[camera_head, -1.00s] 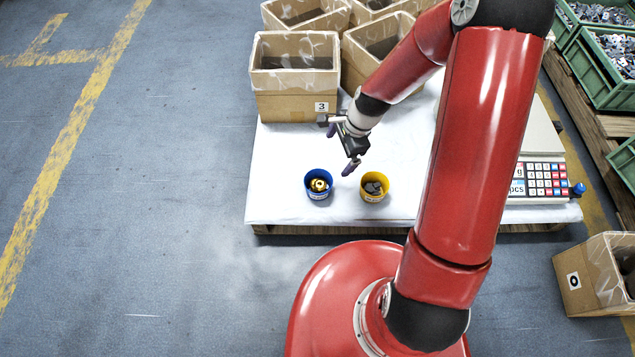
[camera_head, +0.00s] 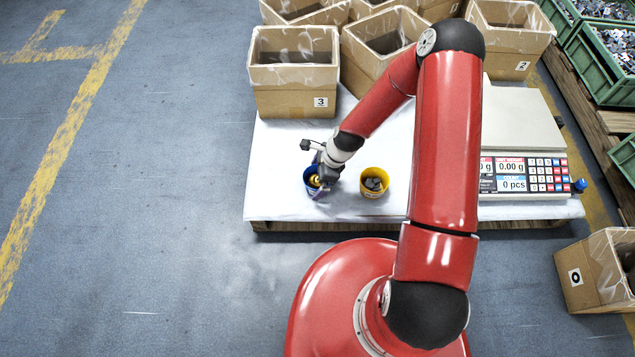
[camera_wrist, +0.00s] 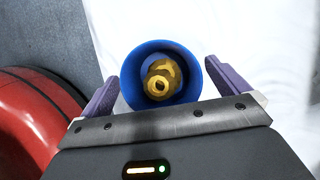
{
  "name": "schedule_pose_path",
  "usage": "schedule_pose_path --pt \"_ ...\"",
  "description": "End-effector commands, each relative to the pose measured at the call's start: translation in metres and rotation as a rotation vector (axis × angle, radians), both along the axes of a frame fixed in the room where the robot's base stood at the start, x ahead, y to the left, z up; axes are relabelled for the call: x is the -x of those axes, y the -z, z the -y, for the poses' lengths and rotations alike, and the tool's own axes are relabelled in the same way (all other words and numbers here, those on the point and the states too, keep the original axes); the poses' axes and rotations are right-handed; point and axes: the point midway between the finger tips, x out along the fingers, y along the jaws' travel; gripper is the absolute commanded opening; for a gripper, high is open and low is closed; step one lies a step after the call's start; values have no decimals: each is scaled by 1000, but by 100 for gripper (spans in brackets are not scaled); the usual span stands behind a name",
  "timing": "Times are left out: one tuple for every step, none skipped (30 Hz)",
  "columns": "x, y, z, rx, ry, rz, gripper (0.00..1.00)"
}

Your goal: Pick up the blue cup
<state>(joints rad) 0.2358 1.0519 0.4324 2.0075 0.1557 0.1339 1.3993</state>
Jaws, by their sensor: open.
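The blue cup (camera_head: 308,184) stands upright at the front left of the white-covered pallet, with brass-coloured parts inside. In the head view my gripper (camera_head: 322,188) is over it and hides part of it. In the wrist view the blue cup (camera_wrist: 128,84) lies between the two purple fingers of my gripper (camera_wrist: 160,85), one on each side. The fingers are open, with a gap between each finger and the cup. Whether the fingertips are down at the level of the rim is hard to tell.
A yellow cup (camera_head: 375,194) with grey parts stands close to the right of the blue cup. A counting scale (camera_head: 522,185) is farther right. Cardboard boxes (camera_head: 295,101) line the back. The pallet's front edge is just in front of the cups.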

Motion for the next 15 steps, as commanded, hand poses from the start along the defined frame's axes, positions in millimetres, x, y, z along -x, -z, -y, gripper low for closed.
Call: schedule_pose_path --pt "0 1 0 0 0 1 100" --pt "0 1 0 0 0 1 100" --pt "0 1 0 0 0 1 100" --pt "0 1 0 1 0 1 100" --pt "0 1 0 1 0 1 100" --pt "0 1 0 1 0 1 100" --pt "0 1 0 1 0 1 97" --pt "0 1 0 1 0 1 93" --pt "0 1 0 0 0 1 88" --pt "0 1 0 0 0 1 84" --pt "0 1 0 0 0 1 80" --pt "0 1 0 0 0 1 75" --pt "0 1 0 0 0 1 71" --pt "0 1 0 0 0 1 67" --pt "0 1 0 0 0 1 62"
